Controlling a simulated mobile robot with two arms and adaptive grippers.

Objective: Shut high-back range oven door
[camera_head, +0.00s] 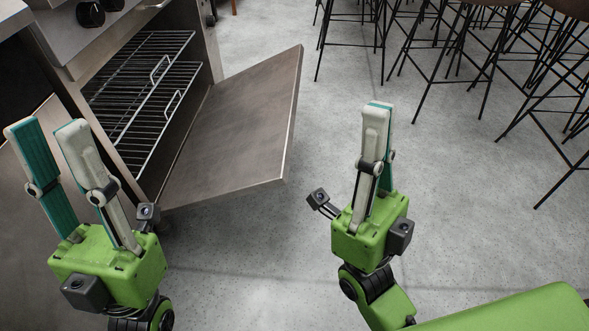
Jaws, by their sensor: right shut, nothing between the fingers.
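The range oven (210,40) stands at the upper left with its cavity showing wire racks (142,85). Its steel door (240,130) is folded down and open, sticking out to the right over the floor. My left gripper (45,125) is at the left, in front of the oven's near side, with its two fingers apart and nothing between them. My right gripper (376,108) is to the right of the door, over bare floor, with its fingers together and empty. Neither gripper appears to touch the door.
Black knobs (91,13) sit on the oven front above the cavity. Several bar stools (480,60) with thin black legs stand at the upper right. The grey floor (260,260) between my grippers and right of the door is clear.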

